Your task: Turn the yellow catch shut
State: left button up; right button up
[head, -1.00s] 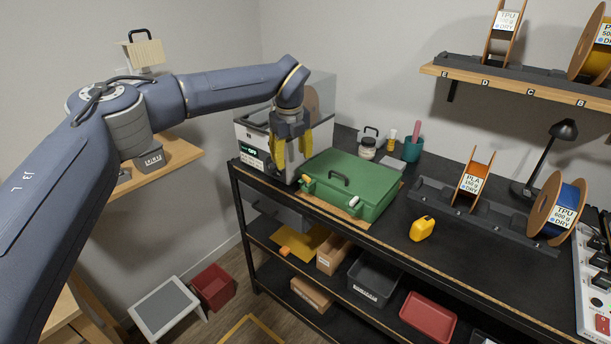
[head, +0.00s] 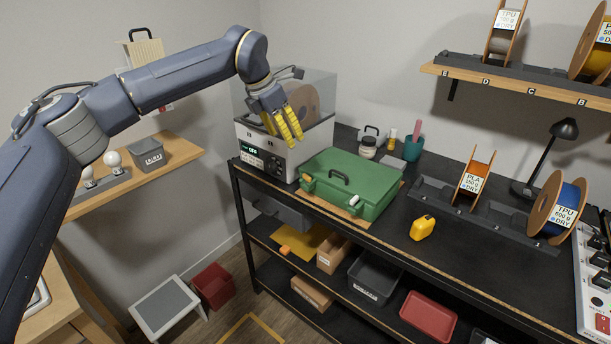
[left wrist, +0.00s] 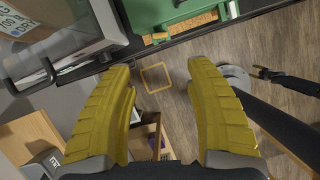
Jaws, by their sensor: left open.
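The green case (head: 362,177) lies closed on the black bench, with its dark handle on the lid. A small yellowish catch (head: 306,178) is at the left of its front side; it also shows in the left wrist view (left wrist: 160,37) at the case's edge. It is too small to tell how far it is turned. A pale catch (head: 354,200) is at the right of the same side. My left gripper (head: 284,133) is open and empty, with yellow fingers apart, in front of the clear-lidded dryer. It is above the yellowish catch and to its left, touching nothing.
The dryer box (head: 262,155) stands close to the left of the case. Jars and a teal cup (head: 412,149) stand behind. Free room lies in front of the bench.

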aim_at(306, 176)
pick_arm(q)
jog(key=x, duration=1.7)
jog(key=shift+f, duration=0.2)
jog(key=shift+c, duration=0.5)
grip_shut()
